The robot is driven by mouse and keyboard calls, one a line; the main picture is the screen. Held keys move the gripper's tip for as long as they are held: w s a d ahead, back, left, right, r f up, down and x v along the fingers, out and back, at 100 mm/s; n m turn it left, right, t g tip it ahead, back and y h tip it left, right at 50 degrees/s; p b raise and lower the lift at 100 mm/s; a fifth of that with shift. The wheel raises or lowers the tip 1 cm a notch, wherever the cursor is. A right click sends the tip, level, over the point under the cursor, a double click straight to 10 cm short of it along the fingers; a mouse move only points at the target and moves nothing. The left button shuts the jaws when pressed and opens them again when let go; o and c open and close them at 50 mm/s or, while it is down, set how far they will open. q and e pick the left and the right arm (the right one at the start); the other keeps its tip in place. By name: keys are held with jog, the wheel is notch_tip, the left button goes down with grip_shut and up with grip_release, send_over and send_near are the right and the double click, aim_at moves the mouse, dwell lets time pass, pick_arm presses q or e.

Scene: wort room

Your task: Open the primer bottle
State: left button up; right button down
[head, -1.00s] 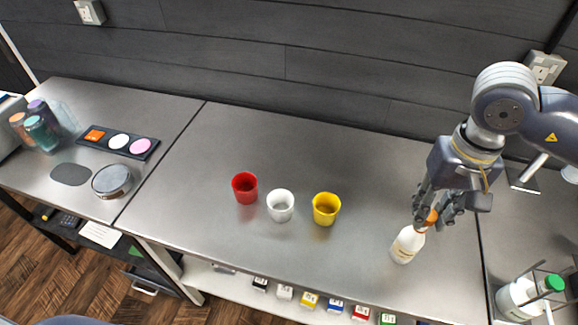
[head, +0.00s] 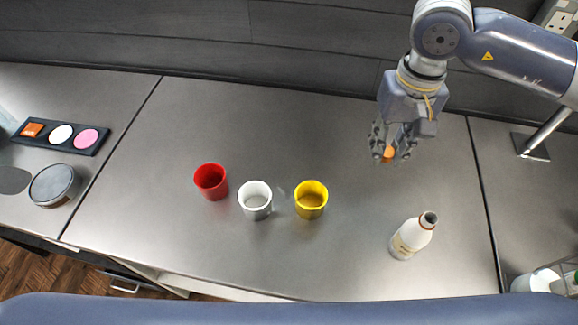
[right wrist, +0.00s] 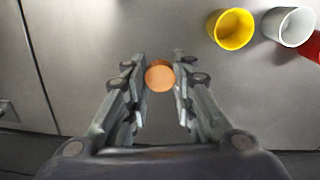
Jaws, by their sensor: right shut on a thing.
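The primer bottle (head: 412,237) is white with a label and stands on the metal bench at the right of the head view. Its neck is open, with a dark mouth showing. My right gripper (head: 391,150) is up and behind the bottle, apart from it, and is shut on the orange cap (head: 388,154). In the right wrist view the round orange cap (right wrist: 160,77) sits between the fingertips (right wrist: 161,80). The bottle does not show in the right wrist view. My left gripper is not in view.
A red cup (head: 211,182), a white cup (head: 255,200) and a yellow cup (head: 311,199) stand in a row mid-bench. A black palette (head: 61,137) and a round grey tin (head: 53,186) are at the left. The bench around the bottle is clear.

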jog(key=w+a+f+b, duration=0.3)
jog(key=w+a+f, duration=0.1)
jog(key=a, duration=0.1)
jog(key=m+b, duration=0.2)
jog(key=m, duration=0.1)
send_over(264, 176)
notch_tip(264, 176, down, 4)
notch_tip(264, 176, down, 9)
jog(key=p, duration=0.3)
jog(key=shift+f, duration=0.55)
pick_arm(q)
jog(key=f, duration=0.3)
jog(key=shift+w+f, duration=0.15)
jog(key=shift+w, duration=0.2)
pick_arm(e)
jog(key=c, duration=1.3)
grip_release()
jog(key=shift+r, duration=0.1)
jog(key=shift+c, duration=0.2)
